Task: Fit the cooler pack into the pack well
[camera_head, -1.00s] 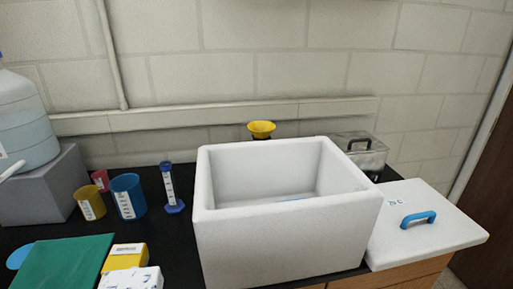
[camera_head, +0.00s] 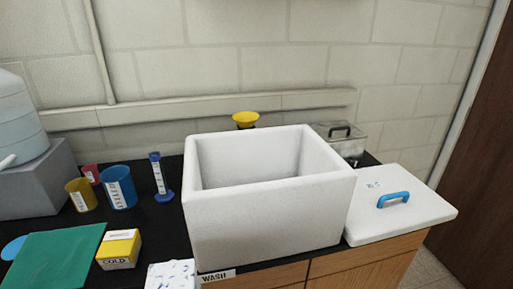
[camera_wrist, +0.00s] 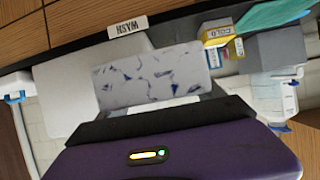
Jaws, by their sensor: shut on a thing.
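The cooler pack (camera_wrist: 150,78) is a white slab with dark blue marks. In the wrist view it sits in front of my gripper (camera_wrist: 160,115), whose dark jaws are shut on its near edge. The head view shows only part of the pack (camera_head: 172,275) at the bottom edge, in front of the white foam box; my gripper is out of that view. The foam box (camera_head: 270,225) stands open on the bench. Its floor is mostly hidden behind the front wall, and I cannot make out the pack well.
The box lid (camera_head: 410,215) with a blue handle lies right of the box. A yellow box (camera_head: 118,248) and a green sheet (camera_head: 55,258) lie left of the pack. Cups and a blue-based cylinder (camera_head: 158,175) stand further back. A WASH label (camera_head: 217,276) marks the bench front.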

